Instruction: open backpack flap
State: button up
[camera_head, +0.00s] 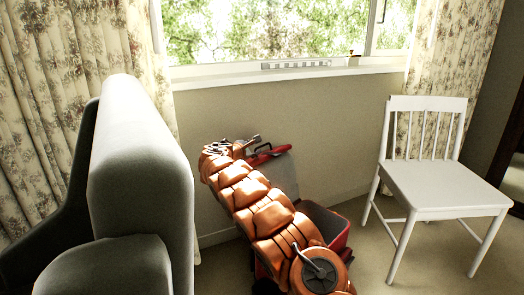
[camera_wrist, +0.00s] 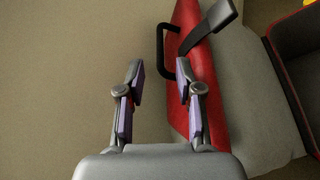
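The red backpack (camera_head: 338,238) stands on the floor, its lower part open at the top and partly hidden behind my arm. Its flap (camera_head: 284,172), grey on the inner face with a red edge, stands raised beside the opening. In the wrist view the flap's red side (camera_wrist: 190,100) carries a black handle (camera_wrist: 162,50) and a dark strap (camera_wrist: 210,27). The dark open compartment (camera_wrist: 300,70) is at the right. My gripper (camera_wrist: 160,78) is open and empty, its right finger over the red side; I cannot tell whether they touch. In the head view my gripper (camera_head: 247,142) is beside the flap.
A grey sofa (camera_head: 140,170) stands at the left. A white chair (camera_head: 430,185) stands to the right of the backpack. The wall and window sill (camera_head: 290,75) are behind. Carpet is bare between backpack and chair. A small yellow thing (camera_wrist: 309,2) shows at the wrist view's top right.

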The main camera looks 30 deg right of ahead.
aim_at(262, 146)
jog(key=shift+b+x, duration=0.5)
jog(key=shift+x, duration=1.7)
jog(key=shift+w+d+f, duration=0.15)
jog(key=shift+d+f, duration=0.1)
jog(key=shift+w+d+r, duration=0.1)
jog(key=shift+w, duration=0.1)
jog(key=shift+w+d+f, duration=0.25)
jog(key=shift+d, duration=0.2)
jog(key=shift+w+d, duration=0.15)
jog(key=shift+d, duration=0.25)
grip_shut()
